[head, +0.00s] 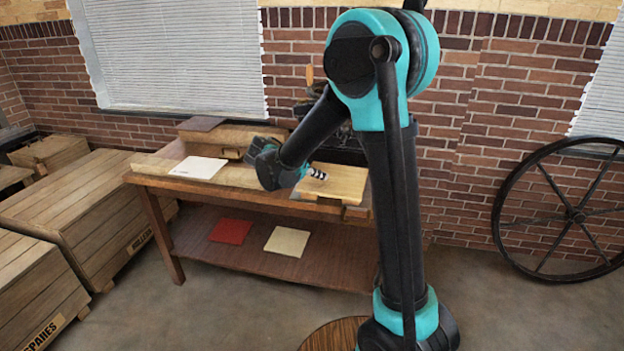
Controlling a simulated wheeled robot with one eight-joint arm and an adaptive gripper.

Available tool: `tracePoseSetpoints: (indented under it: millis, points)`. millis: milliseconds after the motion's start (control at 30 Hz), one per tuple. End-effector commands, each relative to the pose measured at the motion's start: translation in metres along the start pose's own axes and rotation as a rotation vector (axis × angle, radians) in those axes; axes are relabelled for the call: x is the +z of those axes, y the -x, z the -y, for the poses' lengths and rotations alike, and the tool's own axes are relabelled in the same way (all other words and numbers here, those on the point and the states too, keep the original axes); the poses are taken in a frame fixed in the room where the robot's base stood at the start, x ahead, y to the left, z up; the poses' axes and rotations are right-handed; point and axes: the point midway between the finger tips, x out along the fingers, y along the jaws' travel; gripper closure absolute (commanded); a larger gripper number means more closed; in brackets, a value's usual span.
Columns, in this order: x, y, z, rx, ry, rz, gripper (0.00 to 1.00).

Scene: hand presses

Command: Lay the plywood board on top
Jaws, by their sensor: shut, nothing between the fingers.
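A light wooden board (346,182), which looks like the plywood board, lies flat at the right end of the wooden workbench (240,187). My gripper (321,175) is just above or at the board's left part, shut and empty; I cannot tell whether it touches the board. Its fingertips are small in this view. Dark ironwork (342,143), perhaps a hand press, stands behind the board and is largely hidden by my arm.
A white sheet (198,167) lies on the bench's left. A wooden box (218,137) stands at its back. Red (231,231) and cream (287,241) sheets lie on the lower shelf. Crates (85,205) stand left; a large spoked wheel (575,214) leans right.

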Motion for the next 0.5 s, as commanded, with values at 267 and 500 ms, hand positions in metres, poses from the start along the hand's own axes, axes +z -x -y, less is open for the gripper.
tracePoseSetpoints:
  millis: [267, 500]
  points:
    - [0.029, -0.042, 0.0, -0.002, -0.002, 0.0, 1.0]
    - [0.021, -0.054, -0.001, 0.001, 0.001, 0.0, 1.0]
